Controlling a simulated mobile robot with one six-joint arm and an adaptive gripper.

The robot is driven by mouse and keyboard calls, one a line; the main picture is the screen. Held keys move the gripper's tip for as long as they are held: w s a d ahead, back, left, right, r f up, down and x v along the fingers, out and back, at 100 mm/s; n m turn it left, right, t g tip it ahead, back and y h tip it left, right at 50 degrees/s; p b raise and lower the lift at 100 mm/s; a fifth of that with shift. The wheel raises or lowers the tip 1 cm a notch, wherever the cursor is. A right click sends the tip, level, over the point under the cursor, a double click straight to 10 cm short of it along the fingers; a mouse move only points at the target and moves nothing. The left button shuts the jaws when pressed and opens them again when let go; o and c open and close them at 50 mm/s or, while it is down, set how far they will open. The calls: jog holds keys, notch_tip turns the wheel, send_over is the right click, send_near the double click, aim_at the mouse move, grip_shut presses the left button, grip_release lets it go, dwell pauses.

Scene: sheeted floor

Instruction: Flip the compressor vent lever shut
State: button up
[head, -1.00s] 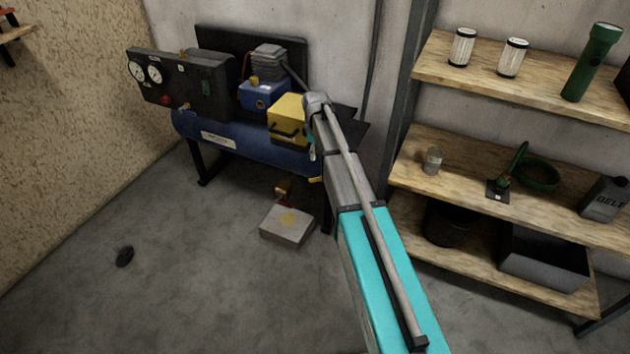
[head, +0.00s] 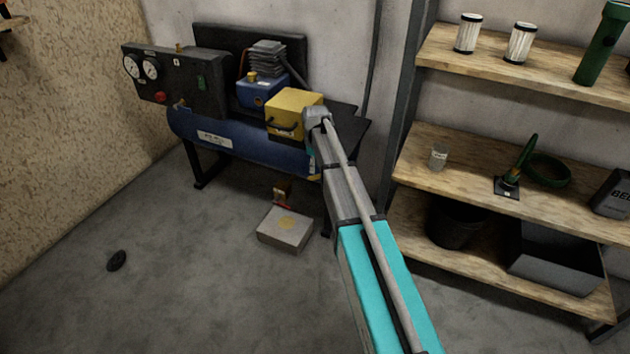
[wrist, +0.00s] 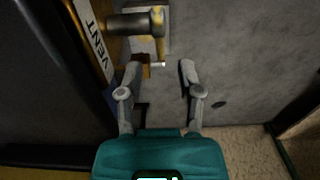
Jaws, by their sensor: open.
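In the wrist view a white label reading VENT (wrist: 97,38) is on a yellowish strip at the upper left. Beside it a dark round valve stub (wrist: 130,23) points right. A yellow lever (wrist: 160,42) runs from the stub's end down the picture. My gripper (wrist: 162,67) is open and empty. Its fingertips lie to either side of the lever's lower end in the picture; I cannot tell their depth apart or any contact. In the head view the blue compressor tank (head: 245,147) stands by the wall. My arm hides the tank's right end and most of the gripper there.
A yellow box (head: 294,108) sits above the tank, close to my arm. A gauge panel (head: 200,85) stands at the left. A grey box (head: 284,229) and a black disc (head: 116,260) lie on the floor. Wooden shelves (head: 480,165) stand at the right.

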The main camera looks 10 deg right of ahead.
jog(key=shift+f+b, duration=2.1)
jog(key=shift+f, duration=0.3)
grip_shut()
